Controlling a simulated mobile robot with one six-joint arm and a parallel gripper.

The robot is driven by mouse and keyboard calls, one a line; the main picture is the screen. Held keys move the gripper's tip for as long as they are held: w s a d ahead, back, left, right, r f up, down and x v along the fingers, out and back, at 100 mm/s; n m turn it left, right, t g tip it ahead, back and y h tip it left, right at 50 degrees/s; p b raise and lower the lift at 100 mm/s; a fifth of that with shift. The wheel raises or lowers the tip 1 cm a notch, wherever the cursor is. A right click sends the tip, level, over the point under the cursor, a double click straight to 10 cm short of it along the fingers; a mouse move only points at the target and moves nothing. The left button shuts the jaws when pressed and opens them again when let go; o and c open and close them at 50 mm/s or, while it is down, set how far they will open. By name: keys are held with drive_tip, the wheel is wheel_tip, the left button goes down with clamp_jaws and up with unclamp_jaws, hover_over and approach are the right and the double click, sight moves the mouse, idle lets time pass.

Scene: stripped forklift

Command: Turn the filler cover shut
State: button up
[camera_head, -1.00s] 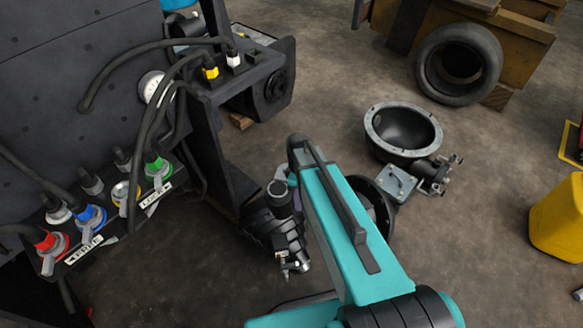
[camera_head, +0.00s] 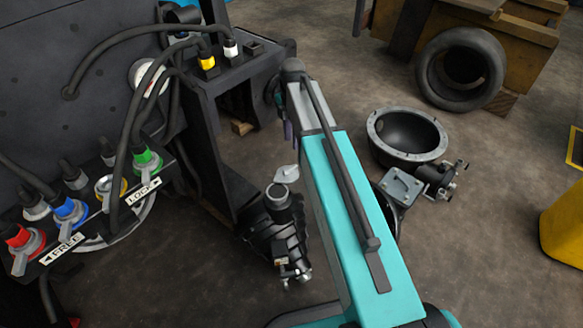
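A black ribbed unit (camera_head: 284,238) stands on the floor at the picture's middle, with a short upright neck (camera_head: 279,197) whose round mouth faces up. A pale grey flat piece with a pointed end, which looks like the filler cover (camera_head: 286,173), sits just beyond the mouth and beside it, not over it. My teal arm passes close to its right side. The far end of my arm folds down behind the upper link, above and beyond the cover. My gripper's fingers are hidden, so I cannot see whether they touch anything.
At left, the dark forklift body (camera_head: 60,110) carries cables and coloured connectors. A grey bell-shaped housing (camera_head: 405,132) lies right of my arm. A tyre (camera_head: 462,68) leans on a wooden crate (camera_head: 520,45) behind. A yellow container (camera_head: 565,222) stands at right.

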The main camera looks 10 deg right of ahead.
sight(292, 167)
idle(0.4)
wheel_tip(292, 167, down, 14)
drive_tip(key=b, duration=0.2)
drive_tip(key=shift+r+b, duration=0.15)
drive_tip(key=shift+b, duration=0.2)
idle(0.4)
